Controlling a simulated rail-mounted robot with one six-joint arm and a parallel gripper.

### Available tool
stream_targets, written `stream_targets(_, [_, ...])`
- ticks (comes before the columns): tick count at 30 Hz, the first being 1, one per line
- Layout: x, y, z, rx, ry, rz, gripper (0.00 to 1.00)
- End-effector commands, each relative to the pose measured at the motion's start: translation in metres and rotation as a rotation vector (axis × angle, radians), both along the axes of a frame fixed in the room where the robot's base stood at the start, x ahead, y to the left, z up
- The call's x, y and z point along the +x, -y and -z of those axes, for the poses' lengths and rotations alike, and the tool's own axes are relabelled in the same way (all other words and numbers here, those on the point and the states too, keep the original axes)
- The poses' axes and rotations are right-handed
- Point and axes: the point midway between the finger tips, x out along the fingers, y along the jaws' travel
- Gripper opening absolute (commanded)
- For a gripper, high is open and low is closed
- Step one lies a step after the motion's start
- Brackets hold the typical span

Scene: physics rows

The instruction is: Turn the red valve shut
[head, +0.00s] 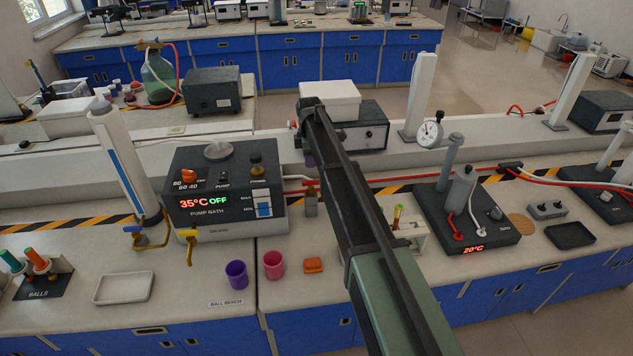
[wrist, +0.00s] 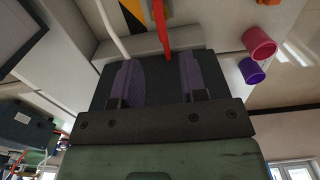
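A small red piece (head: 311,183), which looks like the red valve's handle, shows just left of my arm. It sits above a small grey-brown block (head: 311,204) on the bench, beside the pump bath. In the wrist view a red strip (wrist: 161,28) comes down from the top between the finger lines; I cannot tell whether it is the handle or a red hose. My gripper (wrist: 156,62) is open, its two purple fingers apart with nothing clamped. In the head view my gripper (head: 309,158) is mostly hidden by my arm, above and behind the red piece.
The pump bath (head: 225,193) reads 35°C and OFF. A purple cup (head: 236,275), a pink cup (head: 273,265) and an orange block (head: 313,265) stand in front. A heater box (head: 367,130) lies behind the arm. Hoses run along the back of the bench.

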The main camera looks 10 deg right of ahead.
Motion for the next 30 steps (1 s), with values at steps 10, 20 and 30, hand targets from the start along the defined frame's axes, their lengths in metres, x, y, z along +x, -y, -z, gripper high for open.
stream_targets(10, [-0.001, 0.000, 0.087, 0.000, 0.000, 0.002, 0.39])
stream_targets(20, [-0.001, 0.000, 0.092, 0.000, 0.000, 0.002, 0.39])
stream_targets(30, [-0.001, 0.000, 0.092, 0.000, 0.000, 0.003, 0.00])
